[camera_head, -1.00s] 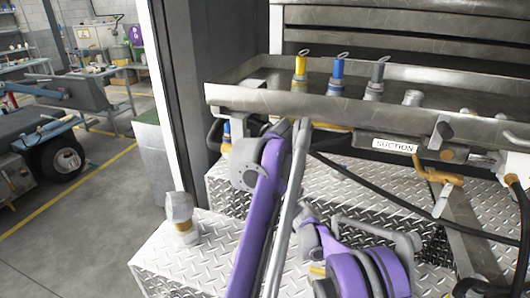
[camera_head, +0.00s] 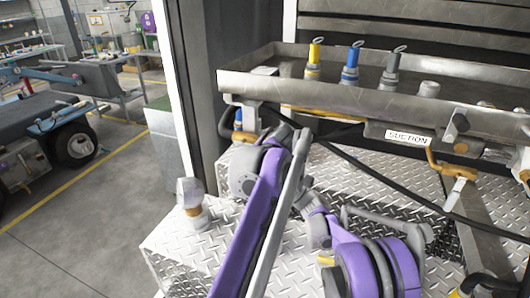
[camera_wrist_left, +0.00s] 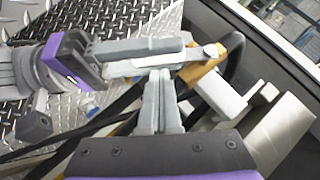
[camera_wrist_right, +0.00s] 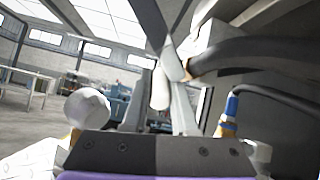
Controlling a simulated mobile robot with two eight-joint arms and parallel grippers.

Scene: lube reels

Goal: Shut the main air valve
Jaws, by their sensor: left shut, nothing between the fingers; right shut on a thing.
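A valve with a brass-yellow body (camera_wrist_left: 203,64) and a pale grey lever (camera_wrist_left: 150,66) shows in the left wrist view, beside a dark hose. My right gripper (camera_wrist_left: 190,50), coming in from the left there, is shut at this lever. In the right wrist view the right gripper (camera_wrist_right: 163,98) has a pale lever-like piece between its fingers. My left gripper (camera_wrist_left: 159,78) is shut and empty, its tips close below the lever; I cannot tell whether they touch it. In the head view my arms hide both fingertips and most of the valve below the tray's left corner.
A metal tray (camera_head: 350,92) with several couplers stands above. A "SUCTION" label (camera_head: 408,137) and a yellow-handled valve (camera_head: 452,168) sit right. A pale knob (camera_head: 190,192) stands on the tread-plate step (camera_head: 185,243). Black hoses cross near the arms. Open floor (camera_head: 60,235) lies left.

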